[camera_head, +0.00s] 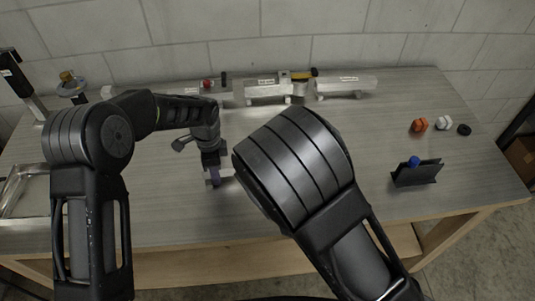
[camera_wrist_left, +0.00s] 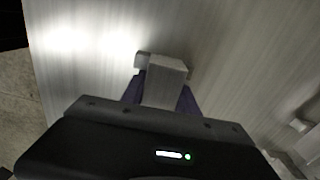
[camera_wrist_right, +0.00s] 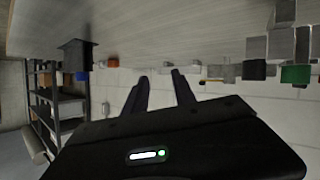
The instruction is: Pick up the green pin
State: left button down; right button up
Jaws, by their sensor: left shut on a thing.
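A small green block-like thing (camera_wrist_right: 296,74), perhaps the green pin, shows at the right of the right wrist view, near a dark red one. I cannot clearly make out a green pin in the head view. My left gripper (camera_head: 216,172) is low over the front middle of the table. It is shut on a grey block (camera_wrist_left: 166,82), which shows between its fingers in the left wrist view and has a small knob at one side. My right gripper (camera_wrist_right: 160,92) is open and empty; in the head view it is hidden behind my right arm.
Several aluminium trailers (camera_head: 345,85) stand along the back, with a small red piece (camera_head: 207,84) at one. A dark holder (camera_head: 417,174) with a blue piece (camera_head: 414,161) stands at right. Orange (camera_head: 419,125), white (camera_head: 444,123) and black (camera_head: 464,129) pieces lie behind it.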

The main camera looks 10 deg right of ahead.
jog(key=s+a+r+n+t+y, duration=0.1)
jog(key=a+y, duration=0.1)
jog(key=a, duration=0.7)
jog(key=s+a+r+t+y, duration=0.1)
jog(key=a+t+y, duration=0.1)
jog(key=a, duration=0.7)
jog(key=shift+r+n+y, duration=0.3)
jog(key=shift+n, duration=0.1)
jog(key=x, duration=0.7)
jog(key=shift+w, duration=0.1)
jog(key=x, duration=0.5)
jog(key=shift+r, duration=0.1)
jog(key=shift+c, duration=0.5)
grip_shut()
